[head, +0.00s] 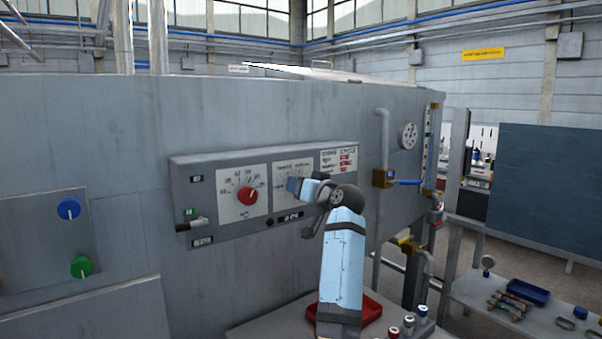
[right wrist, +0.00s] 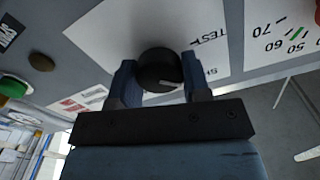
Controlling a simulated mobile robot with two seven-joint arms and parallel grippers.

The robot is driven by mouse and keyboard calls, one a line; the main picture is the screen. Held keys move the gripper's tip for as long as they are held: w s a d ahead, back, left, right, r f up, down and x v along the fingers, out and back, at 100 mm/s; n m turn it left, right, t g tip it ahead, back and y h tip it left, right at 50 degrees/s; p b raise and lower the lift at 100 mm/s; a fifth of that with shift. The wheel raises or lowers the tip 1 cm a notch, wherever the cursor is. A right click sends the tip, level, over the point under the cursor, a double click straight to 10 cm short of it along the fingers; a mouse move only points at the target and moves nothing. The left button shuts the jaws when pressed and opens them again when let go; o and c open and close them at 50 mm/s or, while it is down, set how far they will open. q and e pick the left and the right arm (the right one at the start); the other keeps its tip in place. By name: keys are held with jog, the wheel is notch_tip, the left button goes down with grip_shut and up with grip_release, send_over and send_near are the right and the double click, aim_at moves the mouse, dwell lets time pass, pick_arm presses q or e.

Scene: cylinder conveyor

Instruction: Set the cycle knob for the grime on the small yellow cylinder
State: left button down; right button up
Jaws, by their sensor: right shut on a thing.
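The control panel (head: 185,168) is on the grey machine wall in the head view. My right gripper (head: 294,185) is at its middle dial plate (head: 302,168). In the right wrist view the gripper (right wrist: 158,85) is shut on a black round knob (right wrist: 156,66), with one blue finger on each side. The knob's white mark points to the lower right of that picture. The word TEST shows beside it; other lettering is partly hidden. A grime and cycle chart (head: 339,159) with red markings is at the panel's upper right. No small yellow cylinder is discernible. My left gripper is out of view.
A red knob (head: 248,196) on a numbered dial and a lever (head: 190,224) are left of my gripper. Blue (head: 69,208) and green (head: 81,266) knobs are farther left. A red tray (head: 372,309) and several small capped cylinders (head: 408,323) are below. Pipes flank the right.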

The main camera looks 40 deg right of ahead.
pick_arm(q)
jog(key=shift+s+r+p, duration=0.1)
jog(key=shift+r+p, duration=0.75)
jog(key=shift+p, duration=0.8)
pick_arm(e)
jog(key=shift+m, duration=1.7)
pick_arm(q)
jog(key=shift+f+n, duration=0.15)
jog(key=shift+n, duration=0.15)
pick_arm(e)
jog(key=shift+f, duration=0.1)
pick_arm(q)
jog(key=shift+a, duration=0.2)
pick_arm(e)
jog(key=o, duration=0.9)
jog(key=shift+s+a, duration=0.25)
jog(key=shift+s, duration=2.05)
jog(key=shift+s+a, duration=0.3)
jog(key=shift+s, duration=1.95)
jog(key=shift+s+a, duration=0.25)
jog(key=shift+s, duration=2.05)
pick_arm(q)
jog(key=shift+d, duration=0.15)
